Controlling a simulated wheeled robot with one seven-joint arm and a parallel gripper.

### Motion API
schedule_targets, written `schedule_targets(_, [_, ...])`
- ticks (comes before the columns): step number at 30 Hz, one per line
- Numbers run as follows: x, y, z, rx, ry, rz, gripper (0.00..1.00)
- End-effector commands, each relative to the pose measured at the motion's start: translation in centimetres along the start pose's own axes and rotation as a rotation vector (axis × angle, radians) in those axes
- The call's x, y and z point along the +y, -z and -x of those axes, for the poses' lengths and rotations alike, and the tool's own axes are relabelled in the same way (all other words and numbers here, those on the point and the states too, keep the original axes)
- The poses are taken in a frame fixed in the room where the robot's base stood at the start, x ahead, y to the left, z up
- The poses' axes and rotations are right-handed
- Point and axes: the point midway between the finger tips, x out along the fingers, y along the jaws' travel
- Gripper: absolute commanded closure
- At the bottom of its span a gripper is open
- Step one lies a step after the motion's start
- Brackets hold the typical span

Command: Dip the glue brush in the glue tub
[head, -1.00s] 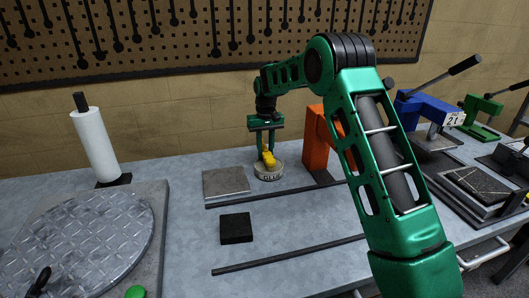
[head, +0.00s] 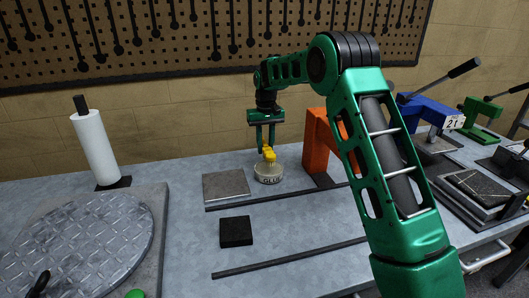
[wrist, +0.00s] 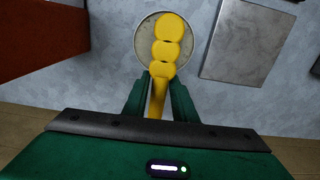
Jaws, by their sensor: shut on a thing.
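The glue brush, yellow with a lobed body, (head: 268,155) is held between the fingers of my gripper (head: 265,147). The gripper is shut on it. The round pale glue tub (head: 268,178), with GLUE written on its side, stands on the bench right below the brush. In the wrist view the brush (wrist: 167,48) covers the middle of the tub, whose rim (wrist: 141,37) shows around it. The brush's lower end is hidden, so I cannot tell whether it touches the glue.
A grey metal plate (head: 226,185) lies left of the tub. An orange press frame (head: 316,150) stands close on its right. A dark rail (head: 240,204) runs in front, with a black block (head: 236,230) nearer. A paper roll (head: 95,147) stands far left.

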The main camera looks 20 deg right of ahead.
Motion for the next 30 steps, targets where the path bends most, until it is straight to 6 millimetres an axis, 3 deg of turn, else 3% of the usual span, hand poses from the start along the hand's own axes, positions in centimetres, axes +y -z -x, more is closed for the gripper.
schedule_targets(15, [0.0, 0.0, 3.3, 0.001, 0.000, 0.000, 0.93])
schedule_targets(30, [0.0, 0.0, 3.5, 0.001, 0.000, 0.000, 0.93])
